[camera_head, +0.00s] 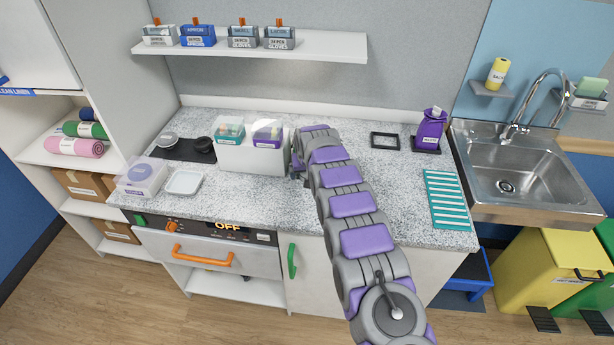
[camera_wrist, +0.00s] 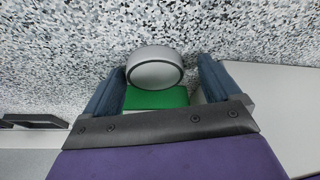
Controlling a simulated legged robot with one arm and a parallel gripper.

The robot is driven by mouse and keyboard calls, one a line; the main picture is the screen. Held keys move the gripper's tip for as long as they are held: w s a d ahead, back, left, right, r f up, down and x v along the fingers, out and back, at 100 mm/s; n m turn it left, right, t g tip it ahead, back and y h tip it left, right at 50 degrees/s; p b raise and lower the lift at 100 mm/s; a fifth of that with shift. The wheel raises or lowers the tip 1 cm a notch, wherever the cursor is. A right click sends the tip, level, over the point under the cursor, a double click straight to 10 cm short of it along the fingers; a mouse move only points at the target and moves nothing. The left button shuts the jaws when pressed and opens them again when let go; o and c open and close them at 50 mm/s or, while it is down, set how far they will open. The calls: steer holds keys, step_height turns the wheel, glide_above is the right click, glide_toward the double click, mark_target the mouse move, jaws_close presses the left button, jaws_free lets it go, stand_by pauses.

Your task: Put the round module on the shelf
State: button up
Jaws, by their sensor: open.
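In the wrist view a round module (camera_wrist: 155,68), pale with a dark grey ring, is at the speckled countertop. A green block (camera_wrist: 157,98) shows beside it, nearer my gripper. My gripper (camera_wrist: 157,85) is open, with one blue finger on each side of the green block. The round module is around the fingertips; I cannot tell whether anything touches. In the head view my purple and grey arm hides the round module, and only an edge of my gripper (camera_head: 300,168) shows. The white wall shelf (camera_head: 330,47) is above the counter, with several small labelled boxes on it.
A white bin holder (camera_head: 250,159) stands just left of my gripper. A black frame (camera_head: 385,141), a purple bottle (camera_head: 430,130) and a teal rack (camera_head: 447,200) are to the right. Two round items sit on a dark mat (camera_head: 184,151) at left. The shelf's right part is bare.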

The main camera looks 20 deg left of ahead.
steer(key=shift+s+a+f, duration=0.15)
steer(key=shift+a, duration=0.05)
steer(key=c, duration=0.4)
steer(key=shift+d, duration=0.65)
steer(key=c, duration=0.9)
steer(key=shift+a, duration=0.15)
steer(key=shift+w+a+r, duration=0.15)
steer(key=shift+w+r, duration=0.05)
steer(key=shift+r, duration=0.4)
step_height(320, 180, up, 3)
steer(key=shift+f+p, duration=0.1)
steer(key=shift+p, duration=0.5)
steer(key=shift+s+f, duration=0.1)
steer(key=shift+s, duration=0.2)
steer(key=s+a, duration=0.1)
steer(key=s, duration=0.4)
steer(key=s+a+r+p, duration=0.1)
steer(key=s, duration=0.4)
steer(key=s+a+p, duration=0.1)
steer(key=s+a, duration=0.1)
steer(key=s, duration=0.2)
steer(key=shift+s+a+r, duration=0.1)
steer(key=shift+s+r, duration=0.15)
steer(key=shift+s, duration=0.15)
